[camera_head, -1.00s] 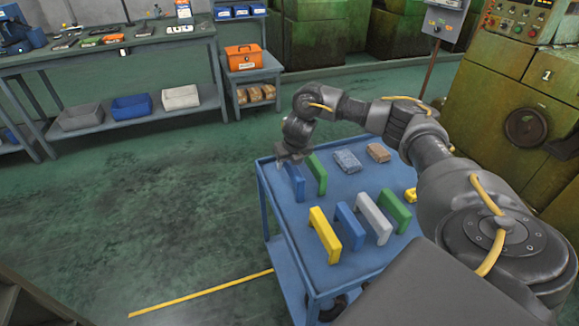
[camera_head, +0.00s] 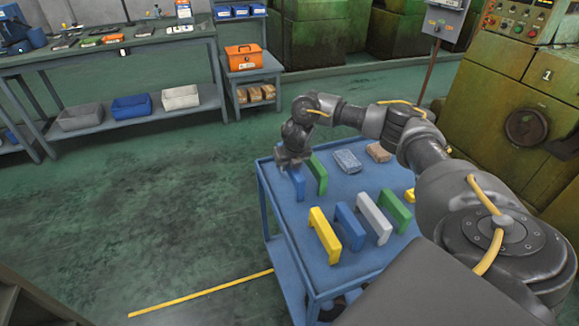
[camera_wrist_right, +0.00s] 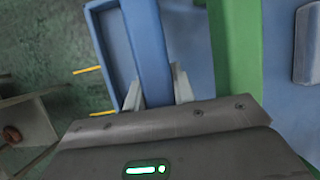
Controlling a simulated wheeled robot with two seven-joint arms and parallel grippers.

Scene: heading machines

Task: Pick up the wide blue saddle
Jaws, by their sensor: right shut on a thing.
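A blue saddle (camera_head: 298,185) stands upright at the far left corner of the blue cart top. My right gripper (camera_head: 293,163) is over its top from above and is shut on it. In the right wrist view the light fingers (camera_wrist_right: 156,97) sit on either side of the blue bar (camera_wrist_right: 147,45). The gripper hides part of the saddle's top, and I cannot see any gap under its feet. A second blue saddle (camera_head: 349,226) stands in the nearer row, between a yellow and a grey one. My left gripper is not in view.
A green saddle (camera_head: 316,174) stands close to the right of the held one. The nearer row has a yellow (camera_head: 324,235), a grey (camera_head: 373,218) and a green saddle (camera_head: 396,210). Two blocks (camera_head: 347,161) lie at the back. The cart's raised rim (camera_head: 268,195) is close on the left.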

